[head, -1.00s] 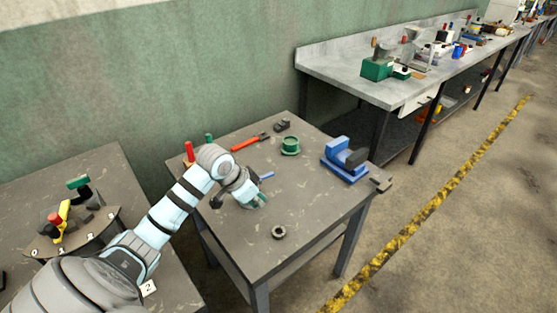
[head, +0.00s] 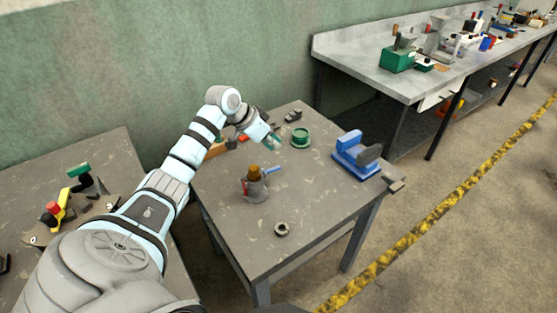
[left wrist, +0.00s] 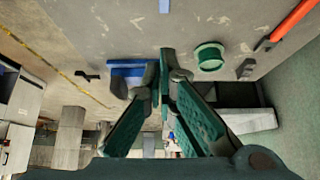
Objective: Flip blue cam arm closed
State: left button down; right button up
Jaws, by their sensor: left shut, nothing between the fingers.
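A grey fixture (head: 257,192) with an orange-brown piece (head: 253,173) on top stands near the middle of the worktable. The blue cam arm (head: 271,170) sticks out from its top to the right, about level. In the left wrist view, only a bit of blue, likely the cam arm (left wrist: 164,5), shows at the top edge. My left gripper (head: 275,143) is shut and empty, above the table beyond the fixture and apart from the cam arm. Its fingertips (left wrist: 165,62) also meet in the left wrist view. My right gripper is not in view.
A green round part (head: 301,137) and a blue vise-like block (head: 355,155) stand to the right of my left gripper. A dark ring (head: 281,229) lies near the table front. A red-handled tool (left wrist: 292,20) lies toward the wall. The table's front right is clear.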

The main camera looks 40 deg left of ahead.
aim_at(278, 168)
pick_arm(q)
jog(key=f, duration=0.2)
jog(key=w+f, duration=0.1)
jog(key=f, duration=0.3)
jog(key=shift+w+d+f+b, duration=0.35)
jog(key=shift+f, duration=0.05)
jog(key=shift+a+f, duration=0.1)
jog(key=shift+f, duration=0.3)
jog(key=shift+s+r, duration=0.1)
jog(key=shift+p, duration=0.4)
jog(key=shift+g+p, duration=0.3)
jog(key=shift+p, duration=0.05)
